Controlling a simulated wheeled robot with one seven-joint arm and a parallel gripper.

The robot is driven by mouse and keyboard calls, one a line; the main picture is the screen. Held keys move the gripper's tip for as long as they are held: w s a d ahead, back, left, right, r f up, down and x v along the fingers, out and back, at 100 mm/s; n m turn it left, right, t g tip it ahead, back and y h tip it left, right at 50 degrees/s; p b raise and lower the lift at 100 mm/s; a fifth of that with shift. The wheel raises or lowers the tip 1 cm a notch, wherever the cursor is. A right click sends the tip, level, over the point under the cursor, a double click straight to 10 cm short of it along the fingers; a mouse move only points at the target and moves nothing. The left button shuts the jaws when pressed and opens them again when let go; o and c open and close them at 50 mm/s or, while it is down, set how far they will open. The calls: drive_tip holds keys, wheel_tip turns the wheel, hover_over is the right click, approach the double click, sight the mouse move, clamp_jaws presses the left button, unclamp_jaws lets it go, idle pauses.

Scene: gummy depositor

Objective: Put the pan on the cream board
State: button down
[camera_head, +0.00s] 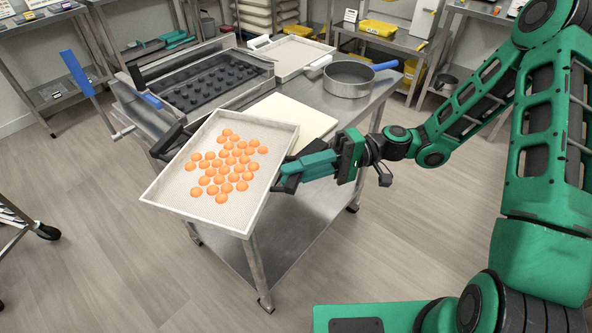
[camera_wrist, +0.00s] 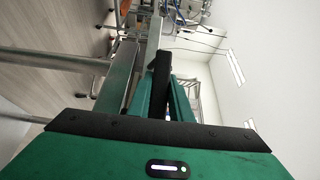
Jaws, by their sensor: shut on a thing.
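A shallow pale tray (camera_head: 240,215), with several orange domed gummies (camera_head: 225,165) on its mesh-like floor, is tilted in the head view over the table's front left corner. My gripper (camera_head: 284,180) is shut on the tray's right rim. In the wrist view the fingers (camera_wrist: 163,70) meet beside a long grey edge. The cream board (camera_head: 308,108) lies flat on the steel table behind the tray, its front left part hidden by it. A round metal pan (camera_head: 348,82) stands behind the board, apart from my gripper.
A dark mould (camera_head: 210,85) in a metal depositor frame sits on the table's left, with a blue-handled lever (camera_head: 78,74) further left. Another pale tray (camera_head: 292,55) lies at the back. Shelves with yellow bins (camera_head: 378,28) stand beyond. The floor right of the table is clear.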

drive_tip(key=c, duration=1.6)
unclamp_jaws()
drive_tip(key=shift+f, duration=0.35)
drive_tip(key=shift+d+r, duration=0.1)
drive_tip(key=shift+w+d, duration=0.15)
drive_tip(key=shift+d, duration=0.05)
drive_tip(key=v, duration=1.1)
drive_tip(key=shift+w+d, duration=0.1)
drive_tip(key=shift+d, duration=0.1)
